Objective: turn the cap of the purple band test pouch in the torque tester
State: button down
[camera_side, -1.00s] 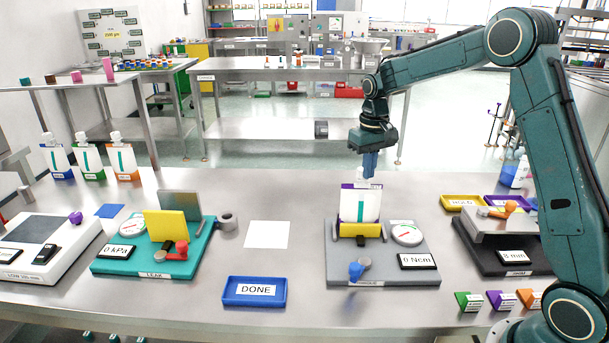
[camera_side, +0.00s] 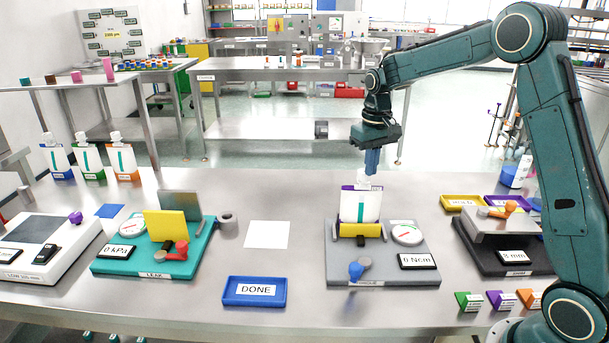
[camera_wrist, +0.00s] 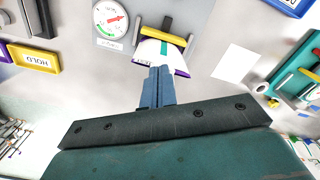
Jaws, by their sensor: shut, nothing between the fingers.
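The purple band pouch (camera_side: 360,206) stands upright in the torque tester (camera_side: 383,262), behind its yellow clamp (camera_side: 361,230). The pouch is white with a teal stripe, and its purple band shows at the top. Its white cap (camera_side: 363,182) shows just below my gripper. The tester's display (camera_side: 417,261) reads 0 Ncm. My gripper (camera_side: 372,162) points down right above the cap, with its blue fingers together and nothing between them. In the wrist view the shut fingers (camera_wrist: 158,85) hide the cap and overlap the pouch (camera_wrist: 160,54). I cannot tell whether the fingertips touch the cap.
The teal leak tester (camera_side: 150,252) is to the left, and a white sheet (camera_side: 267,234) lies between the testers. A blue DONE tray (camera_side: 254,291) is at the front. A yellow HOLD tray (camera_side: 461,202) is to the right. Several capped pouches (camera_side: 89,160) stand at the back left.

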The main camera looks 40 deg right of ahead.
notch_tip(320, 180, up, 5)
jog(key=shift+f, duration=0.1)
dwell(0.4)
jog(key=shift+s+d+r, duration=0.1)
jog(key=shift+s+r, duration=0.15)
jog(key=shift+r, duration=0.2)
jog(key=shift+f, duration=0.15)
notch_tip(320, 180, down, 7)
dwell(0.7)
jog(key=shift+w+d+r, duration=0.15)
jog(key=shift+w+r, duration=0.05)
jog(key=shift+w, duration=0.4)
dwell(1.6)
